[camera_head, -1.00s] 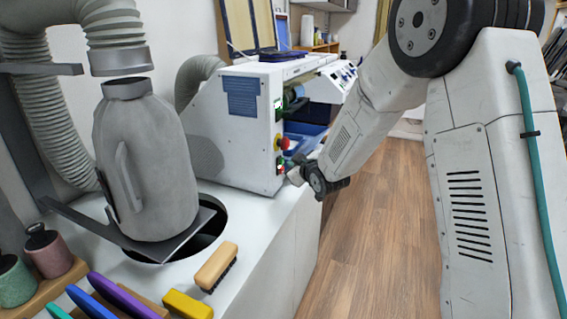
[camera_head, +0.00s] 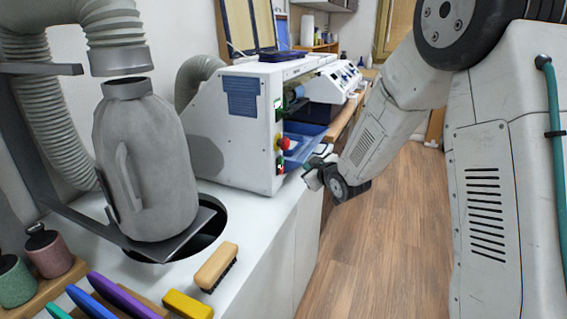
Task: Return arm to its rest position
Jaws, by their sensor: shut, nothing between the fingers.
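My arm reaches down from the upper right in the head view, over the wooden floor and the counter's right edge. My gripper (camera_head: 313,172) is at the arm's far end, beside the front right corner of the white machine (camera_head: 246,125). It is small in the picture and partly hidden by the wrist. It looks shut, with nothing seen in it. I cannot tell whether it touches the machine or the blue tray (camera_head: 304,135) behind it.
A red stop button (camera_head: 284,143) is on the machine near my gripper. The wooden floor (camera_head: 390,250) is clear.

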